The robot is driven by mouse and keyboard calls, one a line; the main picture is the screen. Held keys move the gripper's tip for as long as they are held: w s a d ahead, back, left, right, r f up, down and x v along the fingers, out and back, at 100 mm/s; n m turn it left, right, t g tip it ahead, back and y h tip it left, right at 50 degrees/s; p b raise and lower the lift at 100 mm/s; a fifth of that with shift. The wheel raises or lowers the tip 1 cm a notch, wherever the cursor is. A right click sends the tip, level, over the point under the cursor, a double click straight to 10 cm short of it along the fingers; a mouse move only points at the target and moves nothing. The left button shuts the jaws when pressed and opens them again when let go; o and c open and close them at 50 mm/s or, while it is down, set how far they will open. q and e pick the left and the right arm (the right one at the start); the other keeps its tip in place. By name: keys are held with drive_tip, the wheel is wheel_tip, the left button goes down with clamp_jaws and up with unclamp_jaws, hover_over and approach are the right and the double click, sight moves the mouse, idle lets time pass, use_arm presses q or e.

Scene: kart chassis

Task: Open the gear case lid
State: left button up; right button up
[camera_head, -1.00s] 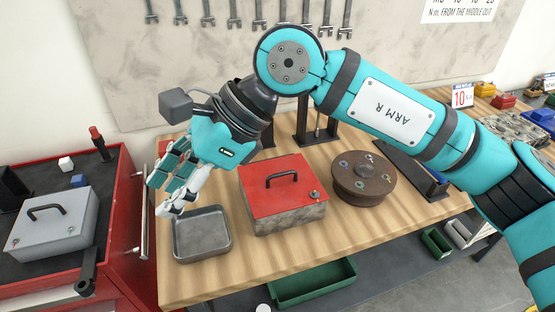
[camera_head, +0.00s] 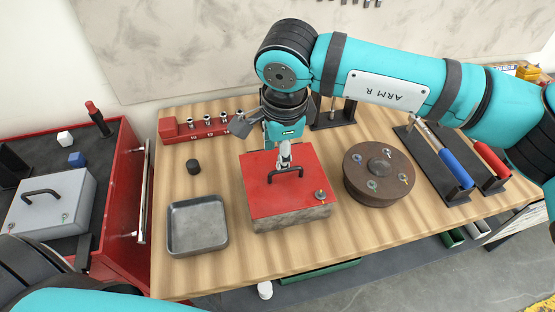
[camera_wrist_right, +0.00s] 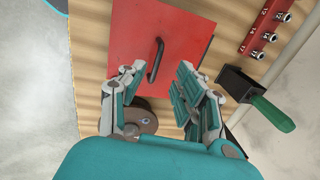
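A box with a red lid (camera_head: 268,193) and a stone-grey body stands on the wooden bench, its lid down. A black bar handle (camera_head: 287,172) rises from the lid, and a small round latch or knob (camera_head: 320,196) sits at its front right corner. My right gripper (camera_head: 284,156) points down over the rear of the lid, close to the handle. In the right wrist view its two fingers (camera_wrist_right: 158,82) are spread apart and empty, with the handle (camera_wrist_right: 156,59) just beyond them. Contact with the handle cannot be told. My left gripper is out of view.
A grey tray (camera_head: 198,248) lies left of the box, a brown round drum (camera_head: 366,190) right of it. A red socket rack (camera_head: 178,131) and black cylinder (camera_head: 193,166) are behind left. A grey handled case (camera_head: 75,213) sits on the red cabinet (camera_head: 122,240).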

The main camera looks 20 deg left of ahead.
sight(277, 171)
wheel_tip(277, 171, down, 3)
drive_tip(key=shift+w+a+f+p, duration=0.1)
drive_tip(key=shift+a+p, duration=0.05)
drive_tip(key=shift+p, duration=0.2)
drive_tip(key=shift+w+a+f, duration=0.1)
drive_tip(key=shift+w+f, duration=0.05)
drive_tip(key=shift+f, duration=0.4)
drive_tip(key=shift+w+a+f, duration=0.1)
drive_tip(key=shift+f, duration=0.45)
drive_tip(key=shift+w+f+p, duration=0.1)
drive_tip(key=shift+f+p, duration=0.2)
drive_tip(key=shift+f, duration=0.15)
clamp_jaws()
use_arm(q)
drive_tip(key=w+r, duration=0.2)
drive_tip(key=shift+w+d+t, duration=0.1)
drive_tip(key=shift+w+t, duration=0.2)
